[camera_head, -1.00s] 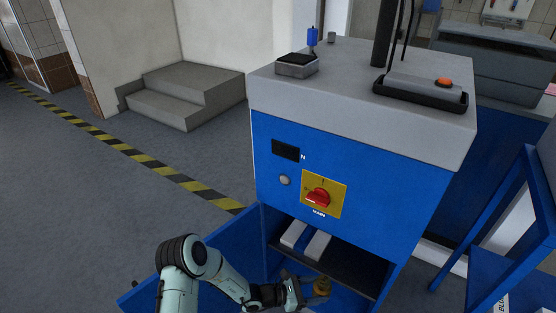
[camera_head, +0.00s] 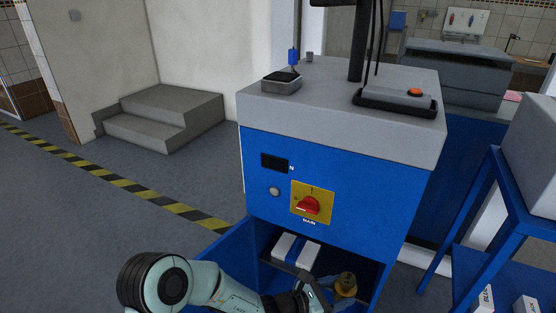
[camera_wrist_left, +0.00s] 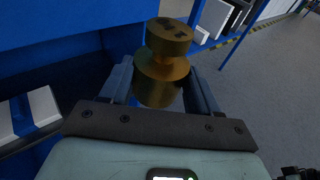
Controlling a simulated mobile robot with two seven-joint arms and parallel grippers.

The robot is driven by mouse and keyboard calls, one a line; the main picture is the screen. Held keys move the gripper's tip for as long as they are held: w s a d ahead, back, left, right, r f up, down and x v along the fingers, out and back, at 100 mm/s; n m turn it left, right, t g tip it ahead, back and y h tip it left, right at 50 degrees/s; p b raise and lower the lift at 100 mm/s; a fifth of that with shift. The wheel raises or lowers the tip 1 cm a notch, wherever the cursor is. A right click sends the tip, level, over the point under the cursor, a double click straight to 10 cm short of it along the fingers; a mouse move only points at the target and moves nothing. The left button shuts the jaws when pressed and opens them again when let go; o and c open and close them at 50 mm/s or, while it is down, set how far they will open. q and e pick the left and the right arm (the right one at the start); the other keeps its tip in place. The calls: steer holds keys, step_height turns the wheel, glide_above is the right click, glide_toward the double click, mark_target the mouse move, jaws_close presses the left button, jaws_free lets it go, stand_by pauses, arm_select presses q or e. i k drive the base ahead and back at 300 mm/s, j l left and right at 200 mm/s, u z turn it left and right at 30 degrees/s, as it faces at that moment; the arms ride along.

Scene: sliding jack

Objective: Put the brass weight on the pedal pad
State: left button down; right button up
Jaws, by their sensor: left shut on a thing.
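The brass weight (camera_head: 346,284) is a gold knobbed cylinder, seen low in the head view in front of the cabinet's open lower compartment. My left gripper (camera_head: 332,292) is shut on it. In the wrist view, the weight (camera_wrist_left: 163,65) stands upright between the two grey fingers (camera_wrist_left: 162,90), its top knob clear of them. I cannot tell for sure whether this is the pedal pad. My right gripper is not in view.
The blue cabinet (camera_head: 350,190) has a red main switch (camera_head: 307,205) on its front. A blue rack (camera_head: 485,215) is at the right.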

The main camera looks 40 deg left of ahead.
mark_target(283, 75)
steer(key=i+l+u, duration=0.1)
steer(key=u, duration=0.3)
steer(key=l+u, duration=0.4)
steer(key=i+j, duration=0.05)
steer(key=j, duration=0.05)
